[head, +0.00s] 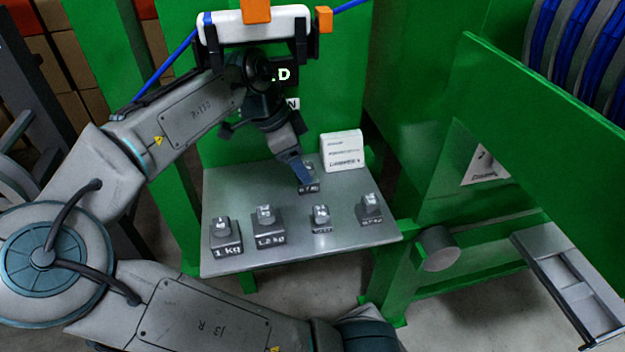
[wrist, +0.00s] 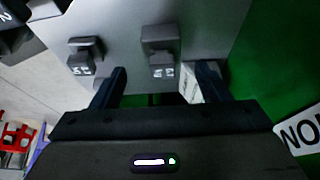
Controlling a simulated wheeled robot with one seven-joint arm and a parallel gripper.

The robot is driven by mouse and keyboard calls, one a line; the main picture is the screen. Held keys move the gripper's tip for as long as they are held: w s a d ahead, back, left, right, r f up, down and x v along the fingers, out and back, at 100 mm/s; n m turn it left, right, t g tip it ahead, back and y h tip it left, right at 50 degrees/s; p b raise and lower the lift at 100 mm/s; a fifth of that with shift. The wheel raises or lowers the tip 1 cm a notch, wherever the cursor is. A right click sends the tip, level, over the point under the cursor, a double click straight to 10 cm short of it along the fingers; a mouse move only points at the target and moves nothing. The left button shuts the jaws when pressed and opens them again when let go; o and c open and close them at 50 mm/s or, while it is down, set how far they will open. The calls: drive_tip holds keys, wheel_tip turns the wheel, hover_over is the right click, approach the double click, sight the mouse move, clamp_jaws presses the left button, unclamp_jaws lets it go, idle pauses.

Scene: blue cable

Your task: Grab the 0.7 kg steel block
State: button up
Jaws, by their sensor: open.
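The steel block at the back of the table (head: 308,188) has a small knob on top, and its small label seems to read 0.7 kg. My gripper (head: 298,168) reaches down over it and hides part of it. In the wrist view the gripper (wrist: 161,70) is open, its two dark fingers apart. A block with a knob (wrist: 160,38) shows between and beyond the fingertips, with no finger visibly closed on it. Another knobbed block (wrist: 85,45) lies left of the fingers.
The grey table (head: 290,258) also bears a 1 kg block (head: 226,238), a 1.2 kg block (head: 267,222) and two smaller blocks (head: 320,218) (head: 370,208) along its front. A white box (head: 342,150) stands close behind the gripper's right. Green panels (head: 290,130) rise behind.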

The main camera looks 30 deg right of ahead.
sight(307, 166)
drive_tip(key=x, duration=0.1)
drive_tip(key=b+x, duration=0.1)
drive_tip(key=x, duration=0.1)
drive_tip(key=b+x, duration=0.1)
drive_tip(key=x, duration=0.1)
drive_tip(key=shift+s+d, duration=0.1)
drive_tip(key=shift+d, duration=0.2)
clamp_jaws()
